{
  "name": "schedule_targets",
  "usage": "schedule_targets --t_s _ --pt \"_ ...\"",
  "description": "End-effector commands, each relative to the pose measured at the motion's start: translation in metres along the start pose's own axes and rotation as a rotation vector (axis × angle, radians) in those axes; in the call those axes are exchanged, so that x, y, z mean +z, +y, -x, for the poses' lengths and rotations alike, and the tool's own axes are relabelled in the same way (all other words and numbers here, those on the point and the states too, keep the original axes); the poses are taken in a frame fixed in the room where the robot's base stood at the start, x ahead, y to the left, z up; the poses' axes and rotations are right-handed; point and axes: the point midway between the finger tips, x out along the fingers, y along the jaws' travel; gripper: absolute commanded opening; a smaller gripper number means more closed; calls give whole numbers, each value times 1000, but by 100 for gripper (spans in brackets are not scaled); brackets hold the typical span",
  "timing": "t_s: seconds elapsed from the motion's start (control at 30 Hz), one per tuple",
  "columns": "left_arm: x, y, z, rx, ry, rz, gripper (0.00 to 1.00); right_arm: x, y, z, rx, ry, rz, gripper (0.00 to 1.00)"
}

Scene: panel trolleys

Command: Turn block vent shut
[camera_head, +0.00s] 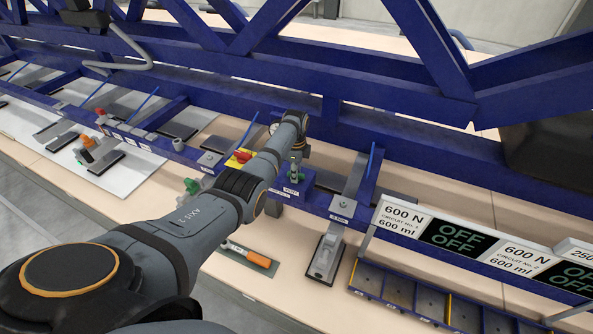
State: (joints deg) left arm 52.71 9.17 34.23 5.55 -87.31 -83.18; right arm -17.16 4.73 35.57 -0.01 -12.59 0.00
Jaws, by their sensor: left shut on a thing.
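My left arm reaches in from the lower left across the blue trolley frame. My left gripper (296,160) points down at the rail and is shut on the block vent (294,175), a small valve with a green knob on a blue block. A small white label (291,190) sits just below it. The gripper hides part of the knob, and I cannot tell how far it is turned. My right gripper is not in view.
A red and yellow switch (239,156) and another green knob (192,187) sit left along the rail. Blue beams (400,120) cross behind and above. Right are a display reading OFF (455,238) and a divided blue tray (398,292). An orange-handled tool (250,256) lies below.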

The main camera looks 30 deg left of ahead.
Motion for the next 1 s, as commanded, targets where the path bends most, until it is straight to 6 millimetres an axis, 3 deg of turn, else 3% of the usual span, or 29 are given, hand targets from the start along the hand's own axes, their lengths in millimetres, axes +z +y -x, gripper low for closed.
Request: schedule_targets --t_s 0.07,0.1,0.13,0.47,0.8,1.0 --pt "0 0 1 -1 0 -182 0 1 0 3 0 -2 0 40" --pt "0 0 0 -1 0 -165 32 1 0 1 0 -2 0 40" --pt "0 0 0 -1 0 -163 36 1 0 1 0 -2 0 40" --pt "0 -1 4 -2 0 -160 37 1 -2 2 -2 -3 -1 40" --pt "0 0 59 -2 0 -159 37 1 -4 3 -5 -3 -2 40" --pt "0 0 70 0 0 -159 37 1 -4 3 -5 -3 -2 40"
